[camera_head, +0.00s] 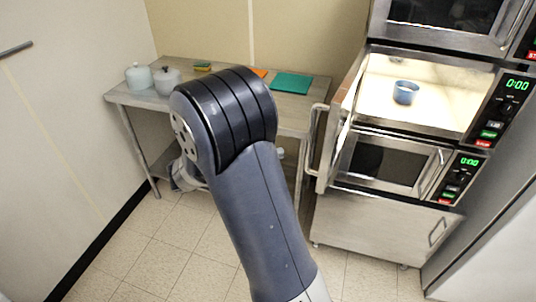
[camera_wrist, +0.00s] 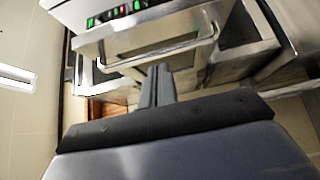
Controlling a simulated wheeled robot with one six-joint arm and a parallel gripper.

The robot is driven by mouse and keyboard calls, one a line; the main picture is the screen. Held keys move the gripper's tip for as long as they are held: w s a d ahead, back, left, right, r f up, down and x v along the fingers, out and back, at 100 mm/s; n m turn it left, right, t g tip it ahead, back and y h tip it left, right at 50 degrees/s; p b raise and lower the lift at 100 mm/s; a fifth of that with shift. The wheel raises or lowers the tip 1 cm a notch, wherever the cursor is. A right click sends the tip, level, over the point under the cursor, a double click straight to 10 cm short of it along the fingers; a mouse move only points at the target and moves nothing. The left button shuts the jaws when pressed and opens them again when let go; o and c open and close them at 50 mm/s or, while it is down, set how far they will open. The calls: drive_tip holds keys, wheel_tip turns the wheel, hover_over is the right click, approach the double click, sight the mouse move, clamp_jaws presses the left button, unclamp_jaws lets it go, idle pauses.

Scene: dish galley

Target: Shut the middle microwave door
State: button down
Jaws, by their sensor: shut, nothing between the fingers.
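The middle microwave (camera_head: 425,92) stands open in the head view, with a lit interior and a small blue cup (camera_head: 405,92) inside. Its door (camera_head: 343,115) is hinged on the left and swung far out toward me, with its bar handle (camera_head: 312,140) on the left side. My arm stands left of the door, and its fingers are hidden in the head view. In the wrist view my gripper (camera_wrist: 157,85) is shut and empty. A metal bar handle (camera_wrist: 150,52) shows beyond the fingers; whether they touch it I cannot tell.
Another microwave (camera_head: 455,18) sits above and a closed one (camera_head: 390,165) below. A metal table (camera_head: 225,90) at the back left holds two pale pots (camera_head: 138,76), a teal board (camera_head: 291,83) and smaller items. Tiled floor lies clear in front.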

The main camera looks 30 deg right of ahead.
sight(308, 156)
drive_tip(key=p+x, duration=0.1)
drive_tip(key=x, duration=0.4)
drive_tip(key=shift+d+r, duration=0.15)
drive_tip(key=shift+d, duration=0.1)
drive_tip(key=s+d, duration=0.1)
drive_tip(key=s+d+p, duration=0.1)
drive_tip(key=s, duration=0.1)
drive_tip(key=shift+s+p, duration=0.2)
drive_tip(key=shift+p, duration=0.1)
drive_tip(key=shift+f, duration=0.2)
